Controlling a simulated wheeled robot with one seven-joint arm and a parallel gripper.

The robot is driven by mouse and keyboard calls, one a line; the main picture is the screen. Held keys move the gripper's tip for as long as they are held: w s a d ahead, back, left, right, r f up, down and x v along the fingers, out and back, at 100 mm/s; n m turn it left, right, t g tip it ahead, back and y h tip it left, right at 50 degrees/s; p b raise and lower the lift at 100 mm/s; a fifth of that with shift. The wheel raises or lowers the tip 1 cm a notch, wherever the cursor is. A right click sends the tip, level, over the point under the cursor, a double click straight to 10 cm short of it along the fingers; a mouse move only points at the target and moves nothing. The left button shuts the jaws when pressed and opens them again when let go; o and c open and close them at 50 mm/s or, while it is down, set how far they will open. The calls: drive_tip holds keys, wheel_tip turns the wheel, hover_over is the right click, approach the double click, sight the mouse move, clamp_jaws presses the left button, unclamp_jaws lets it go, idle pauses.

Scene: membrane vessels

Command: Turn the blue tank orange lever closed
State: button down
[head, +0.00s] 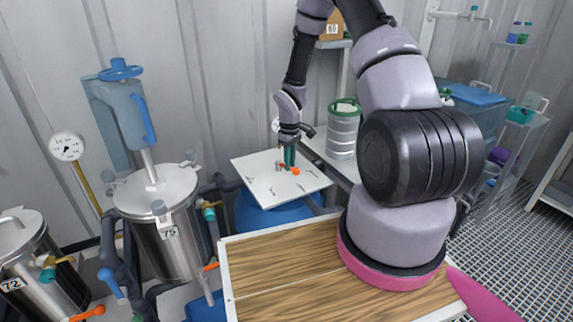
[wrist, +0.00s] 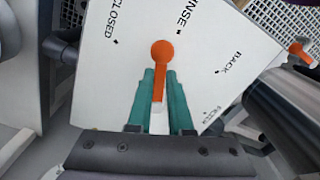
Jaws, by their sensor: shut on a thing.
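The blue tank (head: 247,217) stands behind the wooden worktop, with a tilted white panel (head: 250,174) on top. The orange lever (head: 296,171) is on this panel. In the wrist view the orange lever (wrist: 161,52) has a round end between the CLOSED and RINSE markings, the latter partly cut off, and its bar runs down between my fingers. My gripper (head: 290,157) has green fingers reaching down to the panel. In the wrist view my gripper (wrist: 160,80) is shut on the lever's bar. The fingers hide the bar's sides.
Steel vessels (head: 170,245) with pipes and small orange handles stand at the left. A steel canister with a green rim (head: 344,125) is just right of the panel. In the wrist view another orange handle (wrist: 300,53) shows at right.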

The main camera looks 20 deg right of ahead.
drive_tip(key=n, duration=0.1)
drive_tip(key=w+d+n, duration=0.1)
drive_tip(key=n, duration=0.1)
drive_tip(key=shift+w+d+n, duration=0.15)
drive_tip(key=shift+d+n, duration=0.05)
drive_tip(key=shift+n, duration=0.1)
drive_tip(key=shift+w+d+n, duration=0.2)
drive_tip(key=shift+w+n, duration=0.2)
drive_tip(key=shift+n, duration=0.6)
drive_tip(key=shift+w+d+n, duration=0.2)
drive_tip(key=shift+w+n, duration=0.2)
drive_tip(key=shift+n, duration=0.6)
drive_tip(key=c, duration=0.8)
unclamp_jaws()
drive_tip(key=shift+r, duration=0.1)
wheel_tip(320, 180, up, 11)
drive_tip(key=shift+f, duration=0.15)
